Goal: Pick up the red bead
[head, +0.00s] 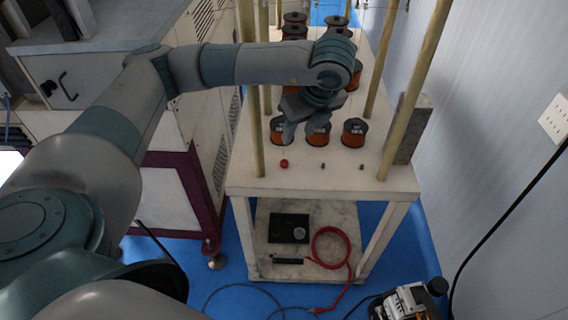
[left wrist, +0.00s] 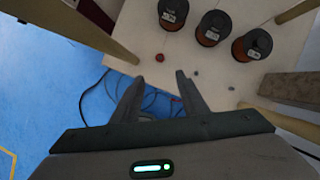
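The red bead (head: 284,163) sits on the pale top of the stand (head: 340,182), near its front left edge. It also shows in the left wrist view (left wrist: 160,58), just beyond the gap between my fingertips. My left gripper (head: 288,132) is above the stand top, behind the bead in the head view and in front of the copper spools. In the left wrist view its two fingers (left wrist: 159,76) are apart with nothing between them. The gripper does not touch the bead. My right gripper is not in view.
Copper spools (head: 354,132) stand in rows behind the bead. Two small dark pegs (head: 323,166) are to its right. Tan posts (head: 250,90) rise from the stand, one close to the left of the bead. A red cable coil (head: 331,247) lies on the lower shelf.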

